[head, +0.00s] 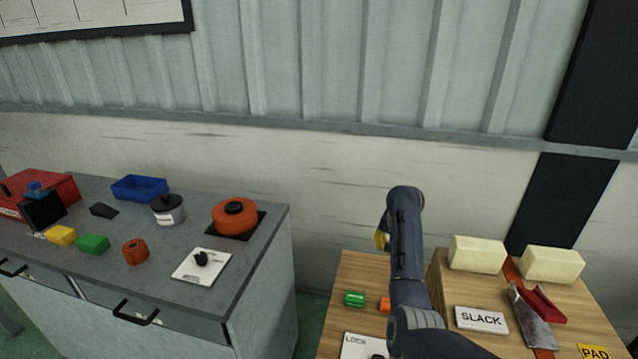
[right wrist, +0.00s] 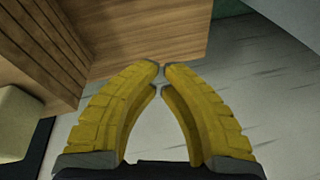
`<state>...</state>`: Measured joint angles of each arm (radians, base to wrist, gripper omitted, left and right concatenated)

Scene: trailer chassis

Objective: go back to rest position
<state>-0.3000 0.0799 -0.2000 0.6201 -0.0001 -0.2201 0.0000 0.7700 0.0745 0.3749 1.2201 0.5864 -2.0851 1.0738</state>
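My right arm comes up from the bottom of the head view, over the wooden workbench. Its gripper is mostly hidden behind the wrist, with only a bit of yellow finger (head: 381,241) showing. In the right wrist view the two yellow fingers of my right gripper (right wrist: 160,70) come together at the tips, with nothing between them. My left gripper and left arm are not in the head view.
A wooden bench (head: 365,275) carries a green piece (head: 354,299), an orange piece (head: 385,304), a SLACK plate (head: 481,319) and cream blocks (head: 477,254). A grey cabinet (head: 150,222) at left holds several items, including an orange round part (head: 232,220). A gap separates them.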

